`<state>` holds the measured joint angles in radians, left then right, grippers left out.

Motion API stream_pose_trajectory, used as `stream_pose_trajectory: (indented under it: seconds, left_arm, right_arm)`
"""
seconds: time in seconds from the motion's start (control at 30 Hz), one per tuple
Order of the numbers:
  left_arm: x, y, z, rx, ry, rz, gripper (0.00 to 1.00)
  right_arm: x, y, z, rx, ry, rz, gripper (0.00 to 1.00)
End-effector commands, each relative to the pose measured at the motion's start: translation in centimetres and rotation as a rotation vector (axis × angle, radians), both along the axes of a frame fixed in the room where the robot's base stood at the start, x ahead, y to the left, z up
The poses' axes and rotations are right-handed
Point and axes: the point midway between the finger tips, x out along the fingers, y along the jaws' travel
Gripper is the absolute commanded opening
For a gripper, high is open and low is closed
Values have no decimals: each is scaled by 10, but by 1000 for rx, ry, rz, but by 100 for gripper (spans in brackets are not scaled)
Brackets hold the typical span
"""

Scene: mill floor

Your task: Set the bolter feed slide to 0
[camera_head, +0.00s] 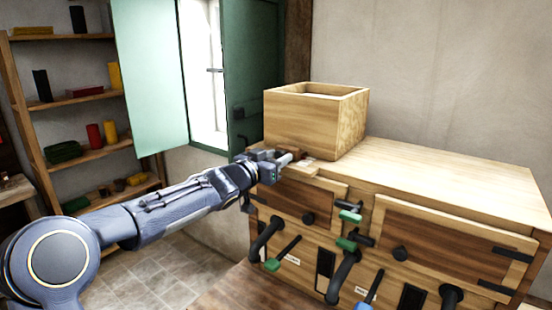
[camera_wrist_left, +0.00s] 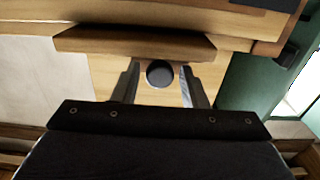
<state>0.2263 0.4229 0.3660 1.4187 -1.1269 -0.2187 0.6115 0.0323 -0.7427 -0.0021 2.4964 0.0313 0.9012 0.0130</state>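A pale wooden cabinet (camera_head: 455,172) carries an open-topped wooden box (camera_head: 310,120) on its left end. A flat wooden piece (camera_head: 300,168), which looks like the feed slide, shows at the foot of the box by my left gripper (camera_head: 289,160). In the left wrist view, the two fingers of my left gripper (camera_wrist_left: 161,88) stand apart. A dark round knob or hole (camera_wrist_left: 160,73) in the pale wood (camera_wrist_left: 158,92) shows between them. I cannot tell whether the fingers touch it. No scale or 0 mark is readable. My right gripper is not in view.
The cabinet front has dark round knobs (camera_head: 401,254), curved black pipes (camera_head: 342,278) and green-tipped levers (camera_head: 273,265). A green shutter (camera_head: 150,75) and window stand behind my left arm. Shelves (camera_head: 70,96) with small items are at the left.

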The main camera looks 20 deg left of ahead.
Motion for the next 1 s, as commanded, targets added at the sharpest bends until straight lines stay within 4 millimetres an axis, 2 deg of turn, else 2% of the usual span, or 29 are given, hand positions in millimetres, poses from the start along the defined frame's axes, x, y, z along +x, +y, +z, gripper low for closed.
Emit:
stream_pose_trajectory:
  seconds: [0.03, 0.3, 0.47, 0.73, 1.0]
  left_arm:
    - [0, 0, 0, 0, 0, 0, 33]
    - [0, 0, 0, 0, 0, 0, 0]
    - [1, -1, 1, -1, 0, -1, 0]
    - [32, -12, 2, -2, 1, 0, 0]
    - [34, -13, 1, -1, -2, 0, 0]
  right_arm:
    - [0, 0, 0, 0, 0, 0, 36]
    - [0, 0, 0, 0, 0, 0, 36]
    - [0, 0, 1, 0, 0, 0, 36]
    - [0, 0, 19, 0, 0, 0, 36]
    - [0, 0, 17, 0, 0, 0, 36]
